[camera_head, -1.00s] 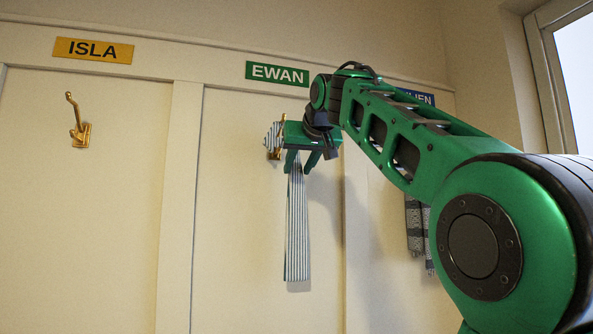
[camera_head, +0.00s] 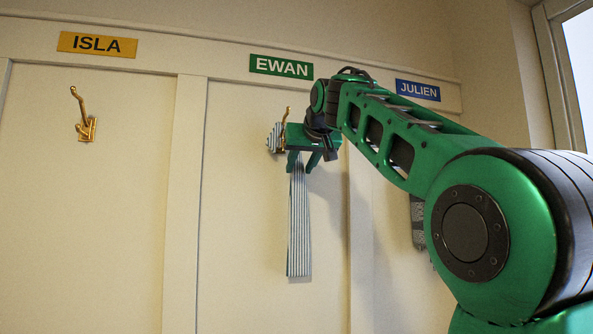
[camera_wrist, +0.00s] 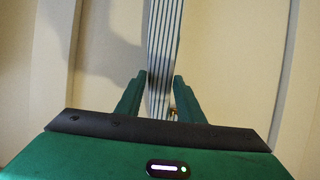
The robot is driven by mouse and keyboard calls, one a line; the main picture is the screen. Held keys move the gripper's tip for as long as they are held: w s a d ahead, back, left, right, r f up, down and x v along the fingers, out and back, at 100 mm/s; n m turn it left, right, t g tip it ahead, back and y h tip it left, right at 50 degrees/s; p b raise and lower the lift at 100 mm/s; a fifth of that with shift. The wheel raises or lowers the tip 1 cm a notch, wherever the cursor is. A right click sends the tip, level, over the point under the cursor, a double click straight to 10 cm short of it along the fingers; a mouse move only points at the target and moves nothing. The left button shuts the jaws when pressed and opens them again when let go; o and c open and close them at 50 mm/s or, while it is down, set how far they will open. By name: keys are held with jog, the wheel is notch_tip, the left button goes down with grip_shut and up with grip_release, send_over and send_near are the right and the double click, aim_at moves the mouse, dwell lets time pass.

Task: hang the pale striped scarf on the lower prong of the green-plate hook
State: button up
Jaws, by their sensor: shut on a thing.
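The pale striped scarf (camera_head: 299,225) hangs down below my gripper (camera_head: 304,160), close to the wall. My gripper is shut on it, and a short striped part (camera_head: 274,138) shows to the left of the gripper. The gold hook (camera_head: 287,114) under the green EWAN plate (camera_head: 281,65) is just behind and left of my gripper. Its upper prong tip shows; its lower prong is mostly hidden by the scarf and gripper. In the wrist view the scarf (camera_wrist: 164,45) runs between my gripper's fingers (camera_wrist: 158,95), with a small gold bit beside it. I cannot tell whether the scarf rests on the prong.
Left is an empty gold hook (camera_head: 83,118) under the yellow ISLA plate (camera_head: 97,44). Right is the blue JULIEN plate (camera_head: 418,90), with a grey patterned cloth (camera_head: 418,222) partly behind my arm. Upright panel strips (camera_head: 183,200) divide the bays.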

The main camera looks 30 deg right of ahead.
dwell(0.3)
jog(key=o, duration=1.2)
jog(key=shift+c, duration=0.2)
jog(key=shift+s, duration=0.1)
